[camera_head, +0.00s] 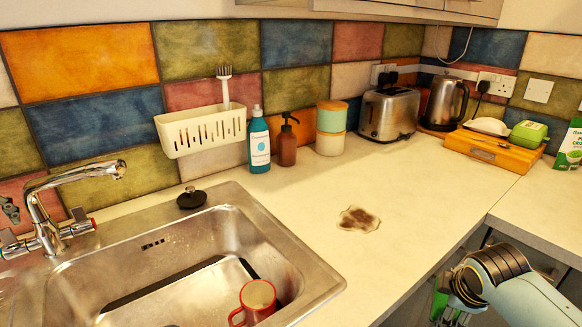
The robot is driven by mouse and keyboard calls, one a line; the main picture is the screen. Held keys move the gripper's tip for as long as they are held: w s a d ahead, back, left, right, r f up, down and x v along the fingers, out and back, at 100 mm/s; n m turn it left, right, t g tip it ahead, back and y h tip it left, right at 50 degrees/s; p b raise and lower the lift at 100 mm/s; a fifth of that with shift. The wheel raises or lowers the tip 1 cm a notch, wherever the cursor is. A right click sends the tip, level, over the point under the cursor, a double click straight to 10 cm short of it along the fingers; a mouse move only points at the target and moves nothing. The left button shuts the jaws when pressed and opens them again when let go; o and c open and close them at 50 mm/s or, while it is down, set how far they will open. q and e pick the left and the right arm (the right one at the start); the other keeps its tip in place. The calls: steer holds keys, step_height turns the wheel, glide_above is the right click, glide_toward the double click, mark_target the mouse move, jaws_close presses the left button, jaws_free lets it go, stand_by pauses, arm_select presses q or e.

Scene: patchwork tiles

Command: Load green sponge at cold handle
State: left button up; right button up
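A green patch (440,298) shows beside the fingers of my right gripper (455,300), low at the right, in front of the counter's edge. It may be the green sponge, but the fingers partly hide it, and I cannot tell whether they are shut on it. The tap (48,215) stands behind the sink at the left. Its right handle (78,225) has a red mark. Its left handle (15,247) is at the picture's left edge, and I cannot make out a colour mark that shows cold. My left gripper is not in view.
A red mug (257,300) is in the steel sink (285,240). A brown spill (358,219) lies on the counter (420,185). Bottles (259,140), a toaster (389,113), a kettle (444,103) and a wooden board (495,150) with a green item (528,133) stand behind. The middle counter is mostly clear.

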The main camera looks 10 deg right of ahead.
mark_target(3, 230)
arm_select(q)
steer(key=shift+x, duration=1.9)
arm_select(e)
steer(key=shift+f, duration=0.3)
